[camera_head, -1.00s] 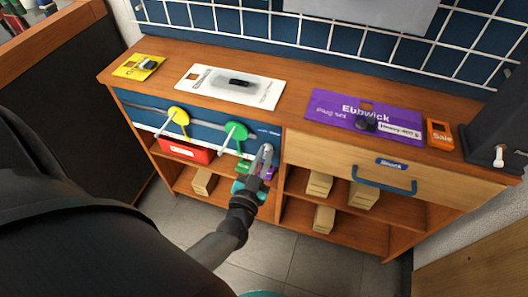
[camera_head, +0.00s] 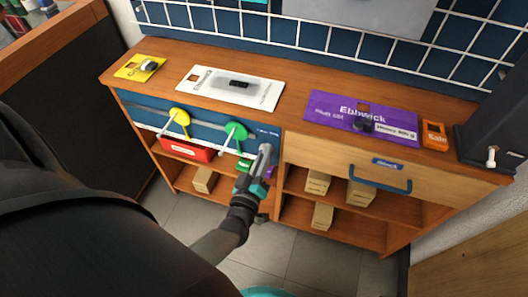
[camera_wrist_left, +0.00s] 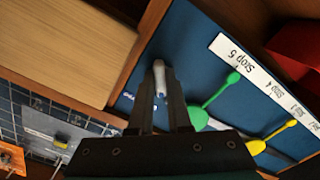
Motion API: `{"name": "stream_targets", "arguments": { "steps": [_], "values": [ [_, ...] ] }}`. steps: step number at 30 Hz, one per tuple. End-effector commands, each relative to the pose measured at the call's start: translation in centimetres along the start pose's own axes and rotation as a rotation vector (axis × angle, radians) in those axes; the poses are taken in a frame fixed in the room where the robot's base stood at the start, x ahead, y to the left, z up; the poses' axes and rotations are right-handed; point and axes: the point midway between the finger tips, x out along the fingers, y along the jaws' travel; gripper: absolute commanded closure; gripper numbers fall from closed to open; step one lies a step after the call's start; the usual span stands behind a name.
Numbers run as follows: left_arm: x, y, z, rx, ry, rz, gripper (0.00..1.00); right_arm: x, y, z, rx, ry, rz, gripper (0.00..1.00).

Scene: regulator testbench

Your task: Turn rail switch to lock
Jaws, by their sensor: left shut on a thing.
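In the left wrist view the green lever (camera_wrist_left: 220,100) and yellow lever (camera_wrist_left: 270,135) lie right of my fingers. My left gripper (camera_head: 264,158) is at the panel's right end. In the wrist view its fingers (camera_wrist_left: 163,103) are shut on a grey lever (camera_wrist_left: 160,75), which seems to be the rail switch. The fingers hide its base. My right gripper is not in view.
A white strip (camera_wrist_left: 245,60) with "Stop" labels runs along the panel. Below are a red box (camera_head: 186,150) and shelves with several cartons (camera_head: 322,215). Right of the panel is a drawer with a blue handle (camera_head: 381,182). Flat signs (camera_head: 230,87) lie on the countertop.

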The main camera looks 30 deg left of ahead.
Motion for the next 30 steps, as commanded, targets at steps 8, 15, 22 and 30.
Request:
{"name": "stream_targets", "arguments": {
  "steps": [8, 15, 22, 30],
  "values": [
    [-0.06, -0.01, 0.11, -0.116, -0.003, -0.001, 1.0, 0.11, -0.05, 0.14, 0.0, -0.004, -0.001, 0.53],
    [-0.07, 0.0, 0.12, -0.15, -0.003, -0.001, 1.0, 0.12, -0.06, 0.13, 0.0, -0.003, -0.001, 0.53],
    [-0.07, 0.0, 0.13, -0.153, -0.004, -0.001, 1.0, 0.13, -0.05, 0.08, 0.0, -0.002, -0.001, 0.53],
    [-0.06, 0.01, 0.11, -0.153, -0.003, -0.001, 0.68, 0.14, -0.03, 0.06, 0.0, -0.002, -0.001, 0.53]
  ]
}}
